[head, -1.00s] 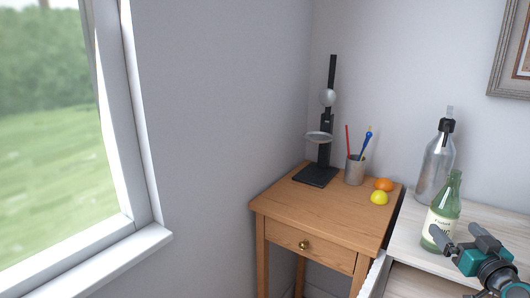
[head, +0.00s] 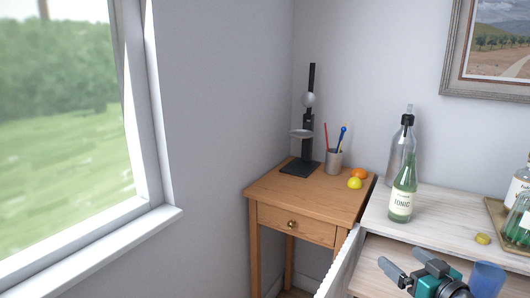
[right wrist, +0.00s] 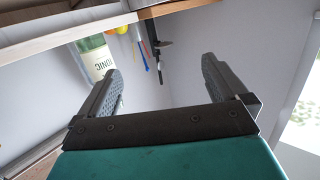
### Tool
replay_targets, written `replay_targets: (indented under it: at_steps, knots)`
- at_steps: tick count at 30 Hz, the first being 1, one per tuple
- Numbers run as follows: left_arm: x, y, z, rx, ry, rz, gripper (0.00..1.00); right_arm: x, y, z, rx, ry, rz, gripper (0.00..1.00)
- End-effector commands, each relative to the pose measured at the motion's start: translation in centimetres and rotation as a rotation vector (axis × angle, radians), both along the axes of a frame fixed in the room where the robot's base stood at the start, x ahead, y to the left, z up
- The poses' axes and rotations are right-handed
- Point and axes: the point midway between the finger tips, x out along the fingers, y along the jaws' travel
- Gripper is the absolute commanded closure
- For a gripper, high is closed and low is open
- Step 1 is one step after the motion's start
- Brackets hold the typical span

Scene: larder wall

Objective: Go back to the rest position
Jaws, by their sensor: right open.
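My right gripper (head: 407,265) is at the bottom right of the head view, in front of the pale cabinet top (head: 446,206). Its jaws are open and empty, with a wide gap between the fingers in the right wrist view (right wrist: 160,82). A green tonic bottle (head: 403,190) stands upright on the cabinet top, apart from the gripper; its label also shows beyond one finger in the right wrist view (right wrist: 97,62). My left gripper is in neither view.
A wooden side table (head: 300,203) holds a dark stand (head: 301,168), a pencil cup (head: 333,162), an orange (head: 359,174) and a lemon (head: 354,184). A clear bottle (head: 398,160) stands behind the tonic. A blue cup (head: 487,279) is close right of my gripper. A tray (head: 495,212) holds bottles.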

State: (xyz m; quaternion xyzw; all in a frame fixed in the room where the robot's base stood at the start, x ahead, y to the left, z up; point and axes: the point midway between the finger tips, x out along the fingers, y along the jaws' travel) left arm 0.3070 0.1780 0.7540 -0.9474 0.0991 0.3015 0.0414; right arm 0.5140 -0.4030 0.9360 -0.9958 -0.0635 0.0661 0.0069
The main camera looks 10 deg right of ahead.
Motion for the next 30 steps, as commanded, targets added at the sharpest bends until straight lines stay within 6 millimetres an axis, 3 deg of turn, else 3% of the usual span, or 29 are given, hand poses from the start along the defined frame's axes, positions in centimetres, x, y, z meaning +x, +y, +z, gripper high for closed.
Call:
replay_targets:
  at_steps: [1, 6, 9, 12, 17, 30]
  knots:
    - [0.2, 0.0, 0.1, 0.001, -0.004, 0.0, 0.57, -1.1, 3.2, -1.5, 0.011, 0.048, 0.075, 0.0]
    - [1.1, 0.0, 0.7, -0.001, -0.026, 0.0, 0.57, -6.4, 13.9, -6.0, -0.002, 0.248, 0.323, 0.0]
    - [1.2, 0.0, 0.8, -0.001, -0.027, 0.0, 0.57, -10.4, 18.8, -8.1, -0.043, 0.384, 0.426, 0.0]
    - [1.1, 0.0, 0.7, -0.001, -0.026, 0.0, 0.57, -14.2, 21.8, -9.4, -0.094, 0.524, 0.464, 0.0]
    - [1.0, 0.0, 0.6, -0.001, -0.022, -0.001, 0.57, -19.0, 23.2, -10.2, -0.167, 0.729, 0.409, 0.0]
    - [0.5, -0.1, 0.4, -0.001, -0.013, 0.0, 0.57, -26.5, 20.4, -9.0, -0.214, 1.064, 0.086, 0.0]
